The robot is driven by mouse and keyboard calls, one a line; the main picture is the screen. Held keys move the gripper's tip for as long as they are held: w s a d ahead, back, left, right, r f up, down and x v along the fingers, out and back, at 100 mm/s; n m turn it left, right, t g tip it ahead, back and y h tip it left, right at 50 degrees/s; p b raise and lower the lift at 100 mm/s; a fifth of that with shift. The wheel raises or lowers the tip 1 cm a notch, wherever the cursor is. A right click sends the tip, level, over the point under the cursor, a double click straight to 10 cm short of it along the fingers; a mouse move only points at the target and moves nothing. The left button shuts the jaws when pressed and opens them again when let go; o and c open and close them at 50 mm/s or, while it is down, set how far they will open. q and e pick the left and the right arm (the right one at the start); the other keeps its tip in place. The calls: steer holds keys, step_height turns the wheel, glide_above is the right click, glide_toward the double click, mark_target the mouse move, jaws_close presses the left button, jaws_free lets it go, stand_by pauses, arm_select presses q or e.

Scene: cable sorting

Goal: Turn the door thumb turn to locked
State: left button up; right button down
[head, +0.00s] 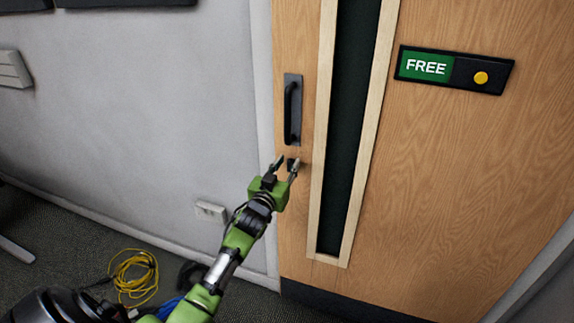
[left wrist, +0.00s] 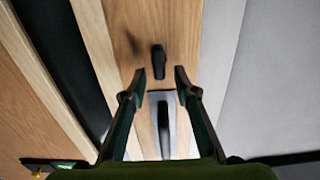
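The door thumb turn (head: 292,163) is a small dark knob on the wooden door, below the pull handle. It shows in the left wrist view (left wrist: 158,62) as an upright dark bar on the wood. My left gripper (head: 287,161) is open in front of it. In the left wrist view the fingertips (left wrist: 160,73) stand apart, one to each side of the thumb turn's line, with nothing between them clearly gripped. Whether they touch it cannot be told. A sign (head: 425,66) on the door reads FREE on green. My right gripper is not in view.
The black pull handle (head: 292,108) on its grey plate is close above the thumb turn. A narrow dark glass panel (head: 347,130) is just right of it. A yellow coiled cable (head: 135,275) lies on the floor by the wall, below a socket (head: 211,211).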

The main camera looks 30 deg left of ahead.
arm_select(q)
jaws_close()
steer(key=shift+d+m, duration=0.1)
steer(key=shift+m, duration=0.3)
steer(key=m, duration=0.3)
steer(key=shift+d+p, duration=0.25)
steer(key=shift+p, duration=0.15)
steer(key=m, duration=0.3)
steer(key=shift+w+d+f+m, duration=0.15)
steer(key=shift+d+f+m, duration=0.05)
steer(key=shift+d+m, duration=0.1)
steer(key=m, duration=0.3)
steer(key=f+m, duration=0.1)
steer(key=m, duration=0.3)
steer(key=m+b, duration=0.1)
steer(key=m, duration=0.2)
steer(key=shift+d+f, duration=0.3)
steer(key=shift+d, duration=0.05)
steer(key=shift+m, duration=0.4)
